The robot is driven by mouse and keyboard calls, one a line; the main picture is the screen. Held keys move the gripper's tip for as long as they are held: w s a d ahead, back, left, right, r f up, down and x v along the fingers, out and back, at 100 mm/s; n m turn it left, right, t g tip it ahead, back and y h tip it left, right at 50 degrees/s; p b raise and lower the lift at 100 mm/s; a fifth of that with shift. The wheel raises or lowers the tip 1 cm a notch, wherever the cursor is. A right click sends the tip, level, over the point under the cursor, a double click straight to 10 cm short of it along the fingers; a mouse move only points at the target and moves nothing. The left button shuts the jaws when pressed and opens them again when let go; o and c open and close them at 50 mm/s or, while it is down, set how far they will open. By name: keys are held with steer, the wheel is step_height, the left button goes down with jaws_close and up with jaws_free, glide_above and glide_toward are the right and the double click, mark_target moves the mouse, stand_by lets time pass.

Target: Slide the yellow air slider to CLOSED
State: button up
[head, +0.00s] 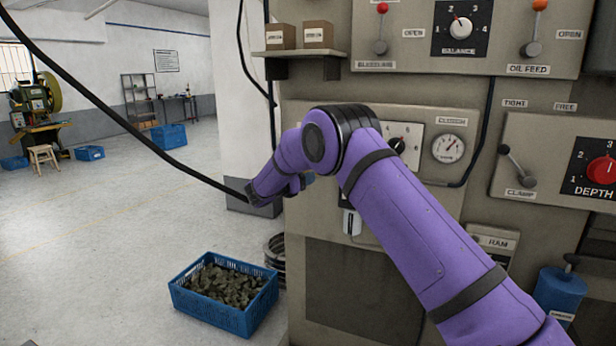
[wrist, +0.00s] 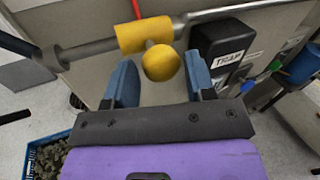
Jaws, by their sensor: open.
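The yellow air slider (wrist: 145,35) is a short collar on a grey horizontal rod, with a round yellow knob (wrist: 161,63) sticking out toward me in the wrist view. My gripper (wrist: 160,72) is open, its two blue fingers on either side of the knob with gaps visible. I cannot tell how far the fingertips reach past the knob. In the head view my purple arm hides the slider and most of the gripper. No OPEN or CLOSED marking for the slider is readable.
A black box labelled TRAP (wrist: 222,50) stands close to my right finger in the wrist view. A blue crate of dark pieces (head: 222,293) is on the floor left of the machine. A clamp lever (head: 517,165) and a blue canister (head: 558,292) are at right.

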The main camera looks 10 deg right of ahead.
steer(key=shift+x, duration=1.2)
